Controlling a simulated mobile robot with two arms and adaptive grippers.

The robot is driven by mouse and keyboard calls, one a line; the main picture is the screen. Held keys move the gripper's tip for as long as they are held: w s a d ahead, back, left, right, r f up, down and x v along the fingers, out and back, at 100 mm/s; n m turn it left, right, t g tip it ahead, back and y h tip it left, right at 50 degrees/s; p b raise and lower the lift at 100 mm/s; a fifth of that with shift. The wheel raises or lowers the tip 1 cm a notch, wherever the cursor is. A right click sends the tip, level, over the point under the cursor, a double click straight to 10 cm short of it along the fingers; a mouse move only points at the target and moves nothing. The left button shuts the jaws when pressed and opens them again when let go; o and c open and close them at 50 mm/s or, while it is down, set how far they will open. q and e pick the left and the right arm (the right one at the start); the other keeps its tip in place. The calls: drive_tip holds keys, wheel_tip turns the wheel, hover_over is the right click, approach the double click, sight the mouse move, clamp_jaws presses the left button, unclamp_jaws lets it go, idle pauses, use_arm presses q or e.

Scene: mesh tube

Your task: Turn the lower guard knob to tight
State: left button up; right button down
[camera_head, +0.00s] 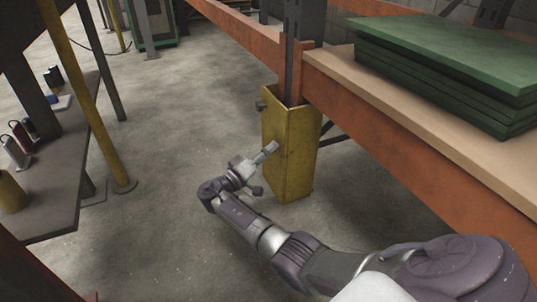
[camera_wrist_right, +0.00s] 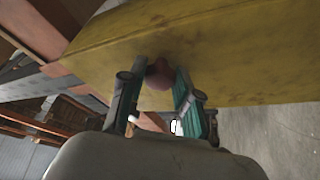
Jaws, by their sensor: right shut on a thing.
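The yellow guard (camera_head: 298,150) stands on the floor around the foot of a rack upright. A dark upper knob (camera_head: 260,105) sticks out of its left side near the top. My right gripper (camera_head: 272,148) reaches the guard's face lower down and hides the lower knob in the head view. In the right wrist view, the round reddish-brown lower guard knob (camera_wrist_right: 159,76) sits between the fingertips of my right gripper (camera_wrist_right: 162,78), close against the yellow face. The fingers are shut on it. No tight or loose mark can be made out. My left gripper is not in view.
An orange rack beam (camera_head: 400,140) and a wooden shelf with green boards (camera_head: 440,65) on it stand right of the guard. A dark workbench (camera_head: 60,165) with small items and a yellow post (camera_head: 90,100) are on the left. The concrete floor between is clear.

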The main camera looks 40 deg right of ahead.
drive_tip(key=shift+f+m+g+h, duration=0.15)
drive_tip(key=shift+m+g+h, duration=0.15)
drive_tip(key=shift+m, duration=0.9)
drive_tip(key=c, duration=0.8)
unclamp_jaws()
drive_tip(key=shift+a, duration=0.15)
drive_tip(key=v, duration=1.1)
drive_tip(key=shift+a, duration=0.4)
drive_tip(key=shift+f, duration=0.1)
